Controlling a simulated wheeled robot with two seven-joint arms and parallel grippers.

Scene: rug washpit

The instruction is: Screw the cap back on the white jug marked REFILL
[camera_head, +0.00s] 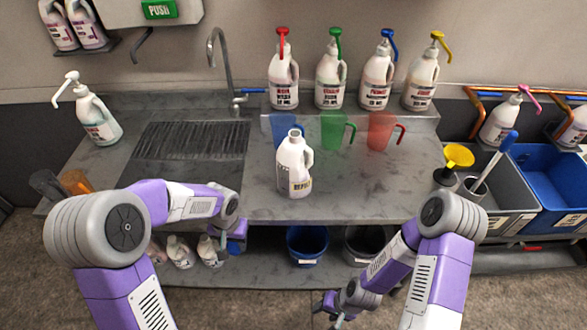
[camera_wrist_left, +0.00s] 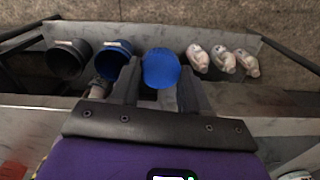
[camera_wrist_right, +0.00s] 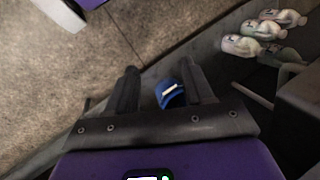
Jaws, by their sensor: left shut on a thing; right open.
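The white jug marked REFILL (camera_head: 294,168) stands upright on the grey counter, near its front middle, with a bare white neck and a handle on its right. My left gripper (camera_head: 235,243) is low at the counter's front edge, left of the jug and apart from it. It is shut on a round blue cap (camera_wrist_left: 161,68), which shows between its fingers in the left wrist view. My right gripper (camera_head: 331,305) hangs low in front of the counter, below the jug. It is open and empty, with its fingers apart in the right wrist view (camera_wrist_right: 160,80).
Blue (camera_head: 285,130), green (camera_head: 334,130) and red (camera_head: 381,131) pitchers stand behind the jug. Several pump bottles line the back ledge (camera_head: 350,112). A tap (camera_head: 222,70) rises at back left. A blue bucket (camera_head: 307,246) and lying bottles (camera_head: 180,252) are on the lower shelf.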

